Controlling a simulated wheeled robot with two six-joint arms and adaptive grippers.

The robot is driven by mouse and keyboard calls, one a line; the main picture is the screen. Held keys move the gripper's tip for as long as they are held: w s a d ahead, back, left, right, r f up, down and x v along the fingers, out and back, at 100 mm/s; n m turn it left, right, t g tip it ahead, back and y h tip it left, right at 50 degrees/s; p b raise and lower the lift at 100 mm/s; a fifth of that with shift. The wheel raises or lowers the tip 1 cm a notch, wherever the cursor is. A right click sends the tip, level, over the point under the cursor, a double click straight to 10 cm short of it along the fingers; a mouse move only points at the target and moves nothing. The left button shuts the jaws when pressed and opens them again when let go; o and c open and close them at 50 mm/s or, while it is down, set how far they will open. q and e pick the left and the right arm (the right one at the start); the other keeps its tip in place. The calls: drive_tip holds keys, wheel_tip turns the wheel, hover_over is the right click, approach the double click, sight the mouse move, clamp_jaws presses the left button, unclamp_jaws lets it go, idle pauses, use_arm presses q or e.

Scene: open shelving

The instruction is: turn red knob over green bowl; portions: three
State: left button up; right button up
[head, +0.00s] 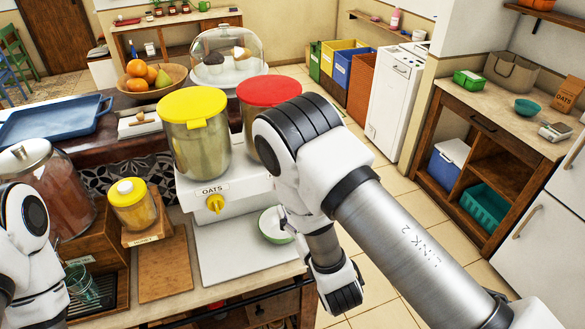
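A white dispenser (222,190) stands on the counter with two clear canisters, one with a yellow lid (193,103) and one with a red lid (268,90). A yellow knob (215,204) shows below the yellow-lidded canister, beside an "OATS" label. The red knob is hidden behind my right arm. A bowl with a green outside and pale inside (271,226) sits at the dispenser's base, partly covered by my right arm. A small part of my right gripper (285,217) seems to show at the bowl's right edge; its fingers are mostly hidden. My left gripper is out of view.
A jar with a yellow lid (133,204) stands on a small wooden stand left of the dispenser. A wooden board (164,266) lies in front of it. A large jar (50,185) is at far left. A glass dome (228,62) and a fruit bowl (172,78) stand behind.

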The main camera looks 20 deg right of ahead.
drive_tip(key=w+p, duration=0.2)
drive_tip(key=w, duration=0.5)
drive_tip(key=shift+w+a+f+p, duration=0.15)
drive_tip(key=shift+f+p, duration=0.1)
drive_tip(key=shift+p, duration=0.1)
drive_tip(key=c, duration=1.1)
